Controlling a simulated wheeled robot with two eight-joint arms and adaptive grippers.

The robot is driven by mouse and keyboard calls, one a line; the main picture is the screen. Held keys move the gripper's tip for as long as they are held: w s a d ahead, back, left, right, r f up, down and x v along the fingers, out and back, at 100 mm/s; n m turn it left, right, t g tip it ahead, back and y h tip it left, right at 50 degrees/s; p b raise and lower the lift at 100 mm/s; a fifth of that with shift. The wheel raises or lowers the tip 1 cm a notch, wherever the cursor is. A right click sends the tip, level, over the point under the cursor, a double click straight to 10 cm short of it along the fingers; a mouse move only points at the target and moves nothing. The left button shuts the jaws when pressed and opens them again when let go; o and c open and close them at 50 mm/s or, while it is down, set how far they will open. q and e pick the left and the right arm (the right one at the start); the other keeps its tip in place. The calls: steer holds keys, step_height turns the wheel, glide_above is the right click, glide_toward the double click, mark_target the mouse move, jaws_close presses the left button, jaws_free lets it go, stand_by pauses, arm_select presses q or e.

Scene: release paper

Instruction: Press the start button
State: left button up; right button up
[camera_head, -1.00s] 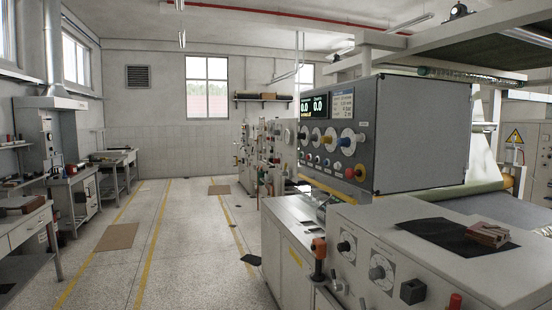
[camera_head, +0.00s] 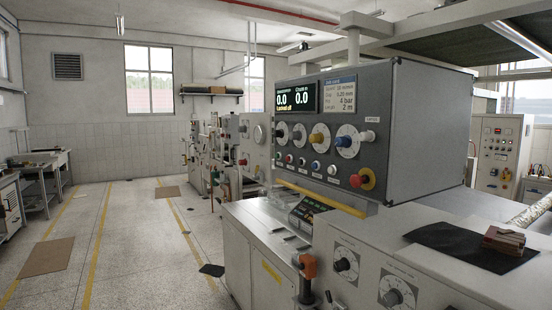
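A grey control box (camera_head: 430,125) stands on the right above the machine in the head view. Its front panel carries a dark display reading 0.0 and 0.0 (camera_head: 296,98), a lighter text screen (camera_head: 340,94), a row of large dials and a row of small coloured buttons below them. A blue button (camera_head: 316,166), a white button (camera_head: 332,170) and a larger red knob on yellow (camera_head: 362,179) show there. The labels are too small to read, so I cannot tell which is the start button. Neither gripper is in view.
A low machine cabinet (camera_head: 345,235) with dials fills the lower right. A black mat (camera_head: 450,246) with a reddish block (camera_head: 504,241) lies on it. An orange-topped lever (camera_head: 307,266) rises at its front. The floor aisle on the left (camera_head: 130,230) is open, with yellow lines.

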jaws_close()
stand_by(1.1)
